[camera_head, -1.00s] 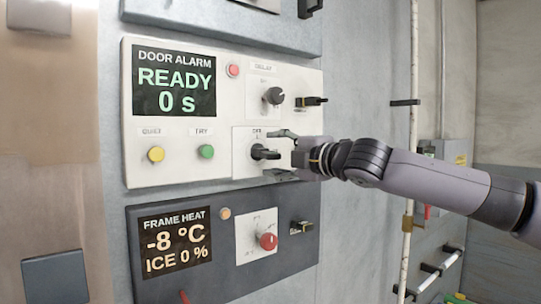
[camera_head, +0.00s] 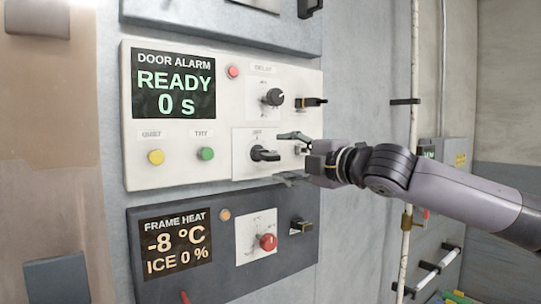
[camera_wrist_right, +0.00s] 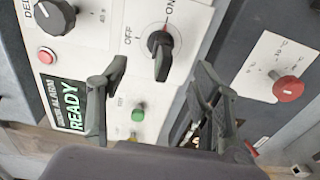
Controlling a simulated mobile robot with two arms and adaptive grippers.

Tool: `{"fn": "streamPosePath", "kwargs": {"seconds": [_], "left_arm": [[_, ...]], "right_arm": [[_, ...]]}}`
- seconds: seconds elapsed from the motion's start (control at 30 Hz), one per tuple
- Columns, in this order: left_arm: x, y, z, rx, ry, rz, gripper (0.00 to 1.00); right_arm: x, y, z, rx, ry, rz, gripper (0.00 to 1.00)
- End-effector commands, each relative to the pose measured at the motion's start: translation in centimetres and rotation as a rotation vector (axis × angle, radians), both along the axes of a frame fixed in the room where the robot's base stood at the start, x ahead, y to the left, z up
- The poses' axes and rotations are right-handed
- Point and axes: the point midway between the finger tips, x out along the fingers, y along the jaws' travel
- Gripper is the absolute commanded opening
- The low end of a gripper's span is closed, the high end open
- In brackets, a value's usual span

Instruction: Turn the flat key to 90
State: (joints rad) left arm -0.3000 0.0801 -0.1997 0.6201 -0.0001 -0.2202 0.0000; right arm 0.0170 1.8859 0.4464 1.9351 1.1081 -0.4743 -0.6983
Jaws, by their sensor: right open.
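The flat key (camera_head: 265,153) is a black bar knob on a pale plate in the lower right of the white DOOR ALARM panel (camera_head: 220,172). In the head view it lies roughly horizontal. In the right wrist view the key (camera_wrist_right: 161,55) shows between OFF and ON labels, with a red mark on it. My right gripper (camera_head: 289,158) is open, its fingers apart above and below the key's level and to its right. In the wrist view the key lies beyond the fingertips, with nothing held. My left gripper is not in view.
Above the key is a black DELAY knob (camera_head: 273,96). A green TRY button (camera_head: 206,153) and yellow QUIET button (camera_head: 155,156) are to its left. The FRAME HEAT panel (camera_head: 224,270) with a red knob (camera_head: 268,242) lies below. A pipe (camera_head: 413,120) runs vertically at right.

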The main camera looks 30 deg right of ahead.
Motion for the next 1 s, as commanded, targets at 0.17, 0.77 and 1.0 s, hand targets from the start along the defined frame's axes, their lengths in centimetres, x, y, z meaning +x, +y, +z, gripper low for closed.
{"fn": "streamPosePath", "kwargs": {"seconds": [0.17,0.77,1.0], "left_arm": [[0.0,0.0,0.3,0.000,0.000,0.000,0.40],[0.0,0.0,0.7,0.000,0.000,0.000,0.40],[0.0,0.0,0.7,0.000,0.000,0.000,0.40]], "right_arm": [[-0.8,0.0,0.1,0.003,-0.003,0.000,0.58],[-2.6,0.1,0.0,0.000,-0.001,0.001,0.58],[-2.6,0.1,0.0,0.000,0.000,0.001,0.58]]}}
